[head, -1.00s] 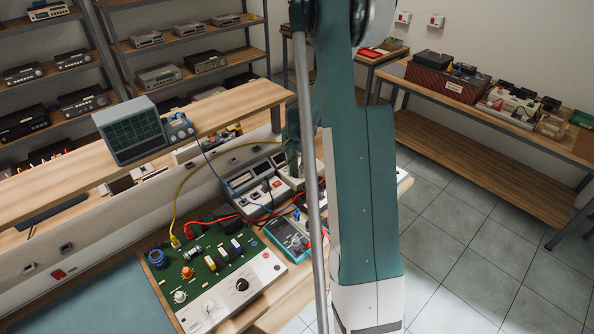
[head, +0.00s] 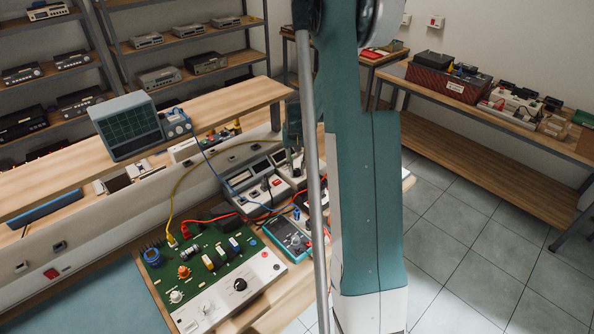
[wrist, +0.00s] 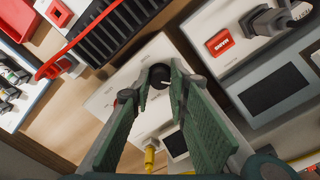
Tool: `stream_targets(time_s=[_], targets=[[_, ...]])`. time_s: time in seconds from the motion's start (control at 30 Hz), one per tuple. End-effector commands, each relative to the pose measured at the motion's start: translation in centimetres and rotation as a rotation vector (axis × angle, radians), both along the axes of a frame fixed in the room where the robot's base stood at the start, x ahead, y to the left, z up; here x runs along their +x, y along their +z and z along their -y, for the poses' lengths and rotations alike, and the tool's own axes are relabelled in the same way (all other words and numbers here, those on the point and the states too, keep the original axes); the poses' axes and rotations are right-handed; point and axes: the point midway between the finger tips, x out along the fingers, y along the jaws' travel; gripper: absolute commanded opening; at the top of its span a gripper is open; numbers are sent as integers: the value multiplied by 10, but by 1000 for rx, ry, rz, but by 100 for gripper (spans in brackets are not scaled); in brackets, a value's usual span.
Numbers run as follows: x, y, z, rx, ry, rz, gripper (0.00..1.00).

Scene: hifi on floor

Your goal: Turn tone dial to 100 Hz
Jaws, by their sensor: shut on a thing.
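The black dial (wrist: 160,72) stands on a pale panel in the wrist view, with a light mark on its side. My gripper (wrist: 161,82) has its two green fingers closed around the dial, one fingertip on each side. Print on the panel is too small to read, so I cannot tell the dial's setting. In the head view my arm covers the dial; part of my gripper shows beside the grey pole.
A yellow plug (wrist: 150,157) sits in the same panel. A grey unit with a red switch (wrist: 220,42) stands close at right. The green circuit board (head: 203,262) and a teal meter (head: 288,237) lie nearby, with loose red, blue and yellow leads.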

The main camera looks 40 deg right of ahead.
Motion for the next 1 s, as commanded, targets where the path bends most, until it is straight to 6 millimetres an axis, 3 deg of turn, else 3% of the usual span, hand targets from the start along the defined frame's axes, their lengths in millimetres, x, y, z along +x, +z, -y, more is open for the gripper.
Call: stream_targets(time_s=[0.67, 0.7, 0.8, 1.0], targets=[[1, 1, 1, -1, 96, 1, 6], [1, 1, 0, -1, 95, 2, 22], [1, 0, 0, -1, 95, 1, 33], [0, 0, 0, -1, 95, 1, 33]])
